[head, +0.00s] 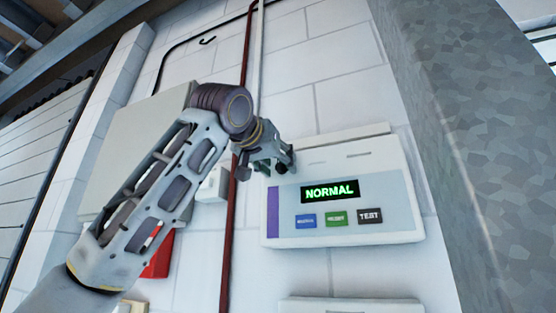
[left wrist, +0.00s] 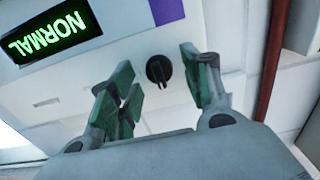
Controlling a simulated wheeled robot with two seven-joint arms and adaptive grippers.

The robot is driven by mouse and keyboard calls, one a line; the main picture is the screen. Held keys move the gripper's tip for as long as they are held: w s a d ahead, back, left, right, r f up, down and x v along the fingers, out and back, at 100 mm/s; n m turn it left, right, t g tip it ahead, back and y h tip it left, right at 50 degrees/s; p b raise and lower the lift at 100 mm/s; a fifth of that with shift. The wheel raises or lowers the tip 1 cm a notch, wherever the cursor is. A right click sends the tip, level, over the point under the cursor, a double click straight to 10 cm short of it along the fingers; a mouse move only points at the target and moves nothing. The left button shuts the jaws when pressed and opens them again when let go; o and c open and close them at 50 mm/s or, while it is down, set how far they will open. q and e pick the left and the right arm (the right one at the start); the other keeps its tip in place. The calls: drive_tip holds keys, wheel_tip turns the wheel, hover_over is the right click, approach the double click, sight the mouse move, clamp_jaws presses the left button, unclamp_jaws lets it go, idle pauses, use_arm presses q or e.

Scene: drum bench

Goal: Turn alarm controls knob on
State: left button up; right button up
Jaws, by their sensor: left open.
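The alarm control panel (head: 400,212) is a white wall box with a lit green NORMAL display (head: 330,190) and blue, green and dark buttons below it. In the left wrist view, a black round knob (left wrist: 159,70) with a raised grip bar sits on the panel's white face, near the purple strip. My left gripper (head: 283,163) is at the panel's upper left. In the left wrist view the left gripper (left wrist: 160,88) is open, its green-padded fingers either side of the knob. I cannot tell whether they touch it. My right gripper is not in view.
A red pipe (head: 236,215) runs down the wall beside the panel. A galvanized metal post (head: 465,130) stands at the right. A large pale box (head: 125,150) and a red object (head: 158,258) are behind my left arm.

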use_arm(q)
drive_tip(key=shift+w+d, duration=0.1)
drive_tip(key=shift+w, duration=0.15)
drive_tip(key=c, duration=1)
